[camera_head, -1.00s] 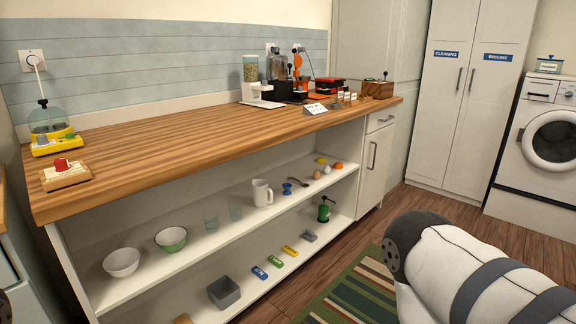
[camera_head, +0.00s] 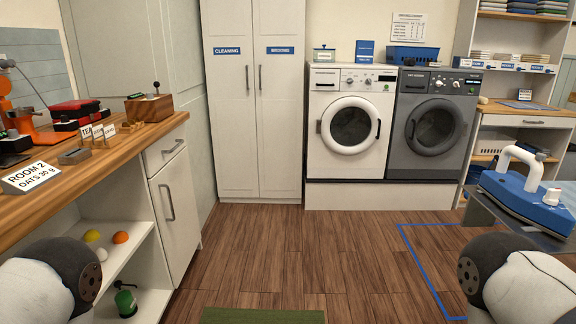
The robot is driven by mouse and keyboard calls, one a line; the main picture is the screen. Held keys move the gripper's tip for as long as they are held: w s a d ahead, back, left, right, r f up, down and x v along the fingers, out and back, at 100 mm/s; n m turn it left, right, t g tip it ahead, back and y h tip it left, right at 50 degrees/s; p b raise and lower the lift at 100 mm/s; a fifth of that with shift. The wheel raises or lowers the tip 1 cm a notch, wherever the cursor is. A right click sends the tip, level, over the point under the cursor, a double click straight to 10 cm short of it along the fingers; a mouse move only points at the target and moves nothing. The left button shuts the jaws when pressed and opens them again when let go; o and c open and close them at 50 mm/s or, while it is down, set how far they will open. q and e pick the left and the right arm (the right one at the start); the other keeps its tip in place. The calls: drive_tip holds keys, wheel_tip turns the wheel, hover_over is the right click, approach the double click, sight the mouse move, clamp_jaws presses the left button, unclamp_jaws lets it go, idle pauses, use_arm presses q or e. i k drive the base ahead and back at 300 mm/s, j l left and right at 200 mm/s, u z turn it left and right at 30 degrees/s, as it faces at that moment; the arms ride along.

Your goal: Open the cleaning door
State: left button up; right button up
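A tall white cabinet stands against the far wall, left of the washers. Its left door, the cleaning door (camera_head: 229,120), carries a blue CLEANING label (camera_head: 227,51) and a vertical metal handle (camera_head: 248,78) near its right edge. The right door (camera_head: 278,130) has a second blue label and its own handle (camera_head: 260,77) close beside. Both doors are shut. Parts of my two arms show at the lower left and lower right. Neither gripper is in view.
A wooden counter (camera_head: 150,128) with appliances and a ROOM 2 sign (camera_head: 30,176) runs along the left. A white washer (camera_head: 347,130) and grey dryer (camera_head: 434,130) stand right of the cabinet. A blue iron (camera_head: 527,195) is at right. The wooden floor (camera_head: 290,250) ahead is clear.

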sight(227, 25)
drive_tip(key=i+l, duration=0.1)
drive_tip(key=i, duration=0.75)
drive_tip(key=i+u, duration=0.1)
drive_tip(key=i, duration=0.7)
drive_tip(key=i+l, duration=0.2)
drive_tip(key=i, duration=0.65)
drive_tip(key=i+l+u, duration=0.2)
drive_tip(key=i+u, duration=0.25)
drive_tip(key=i+l+u, duration=0.95)
drive_tip(key=k+j, duration=0.05)
drive_tip(key=k, duration=0.05)
